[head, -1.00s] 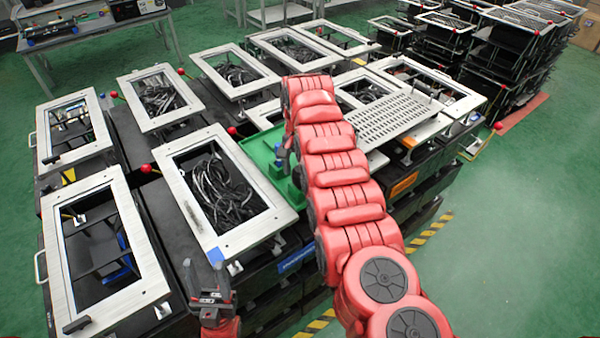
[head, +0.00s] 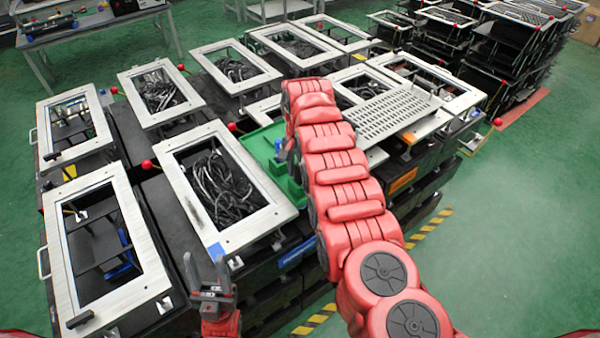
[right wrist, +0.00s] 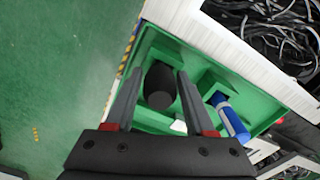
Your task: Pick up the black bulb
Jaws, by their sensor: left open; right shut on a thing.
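The black bulb (right wrist: 160,84) shows in the right wrist view, in a compartment of the green tray (right wrist: 220,72). My right gripper (right wrist: 158,85) has its two fingers on either side of the bulb, shut on it. In the head view my right arm hides the bulb and most of the right gripper, beside the green tray (head: 262,146). My left gripper (head: 205,272) is open and empty in front of the near metal-framed fixture.
A blue and white object (right wrist: 230,118) lies in the tray compartment beside the bulb. Metal-framed fixtures (head: 180,160) with black cables surround the tray. A perforated metal plate (head: 390,122) lies right of my right arm. Open green floor (head: 510,240) is at the right.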

